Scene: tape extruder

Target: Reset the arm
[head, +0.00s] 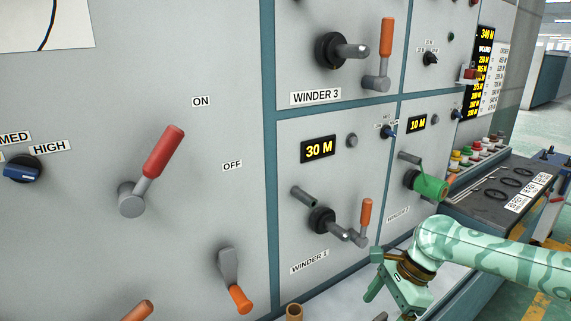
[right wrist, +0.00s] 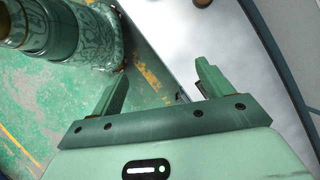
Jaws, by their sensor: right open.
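My right arm comes in from the right in the head view. Its gripper (head: 376,302) is low in front of the machine, below and right of the Winder 1 panel. In the right wrist view its two fingers (right wrist: 158,88) stand wide apart with nothing between them. The Winder 1 lever (head: 366,212) has an orange grip and points up; the gripper is apart from it. A large lever with a red grip (head: 164,152) tilts up towards the ON label. My left gripper is not in view.
The grey machine face (head: 80,240) fills the left and middle. A green roll (head: 430,187) sits on the spindle right of Winder 1. A dark console (head: 497,190) stands at the right. An orange-tipped lever (head: 240,298) points down at the lower middle. Green floor (head: 545,250) is open at right.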

